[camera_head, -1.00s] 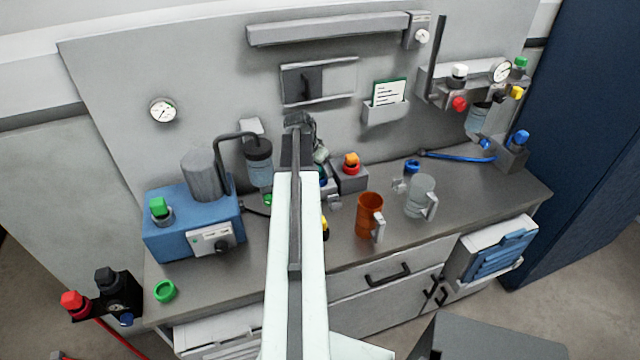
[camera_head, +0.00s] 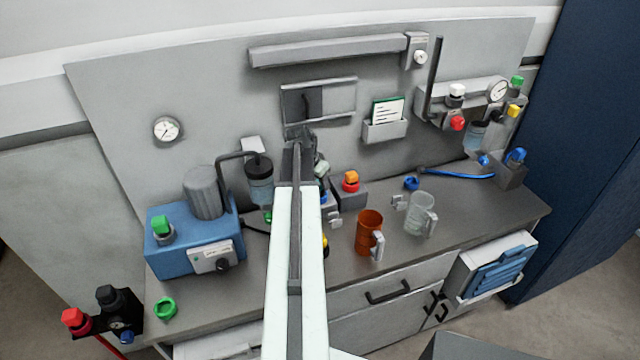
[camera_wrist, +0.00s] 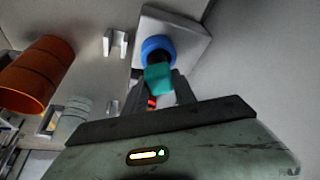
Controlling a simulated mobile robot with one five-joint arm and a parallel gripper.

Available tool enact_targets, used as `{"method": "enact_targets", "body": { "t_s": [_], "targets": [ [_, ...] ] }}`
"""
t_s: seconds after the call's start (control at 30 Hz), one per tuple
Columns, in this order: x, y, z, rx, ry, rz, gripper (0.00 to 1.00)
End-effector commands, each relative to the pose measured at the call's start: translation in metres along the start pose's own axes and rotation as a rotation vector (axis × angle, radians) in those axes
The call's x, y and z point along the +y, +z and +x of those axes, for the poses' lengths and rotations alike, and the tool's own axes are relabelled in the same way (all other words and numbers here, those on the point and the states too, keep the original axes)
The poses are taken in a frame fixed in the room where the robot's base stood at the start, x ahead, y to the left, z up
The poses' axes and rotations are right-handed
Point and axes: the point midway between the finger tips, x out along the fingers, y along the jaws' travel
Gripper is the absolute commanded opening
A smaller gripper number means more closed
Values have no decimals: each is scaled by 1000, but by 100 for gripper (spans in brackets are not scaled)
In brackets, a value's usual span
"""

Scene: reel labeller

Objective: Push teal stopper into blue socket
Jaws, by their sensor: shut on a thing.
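The teal stopper (camera_wrist: 158,78) is between the fingers of my gripper (camera_wrist: 160,92) in the wrist view, and the gripper is shut on it. The blue socket (camera_wrist: 158,45) is a ring on a pale grey block (camera_wrist: 185,32), directly beyond the stopper. A dark part shows between the stopper and the ring. The stopper is lined up with the ring and overlaps it in the picture; I cannot tell how deep it sits. In the head view my arm hides most of this spot, and the stopper cannot be made out.
An orange mug (camera_head: 369,232) and a clear mug (camera_head: 419,214) stand right of my arm. A grey block with a red and orange knob (camera_head: 351,182) is close on the right. A blue pump box (camera_head: 190,245) stands left. A green ring (camera_head: 165,308) lies at the front left.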

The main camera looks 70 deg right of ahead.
Motion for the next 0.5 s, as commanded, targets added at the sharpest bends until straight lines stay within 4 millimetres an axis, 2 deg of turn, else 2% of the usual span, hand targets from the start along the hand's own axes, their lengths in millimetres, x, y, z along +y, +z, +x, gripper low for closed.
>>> {"method": "enact_targets", "body": {
  "t_s": [0.03,0.23,0.37,0.5],
  "targets": [
    [0,-8,-19,0,0,0,0],
    [0,-25,-59,0,0,0,0],
    [0,-31,-73,0,0,1,0],
    [0,-31,-73,0,0,1,0]
  ]
}}
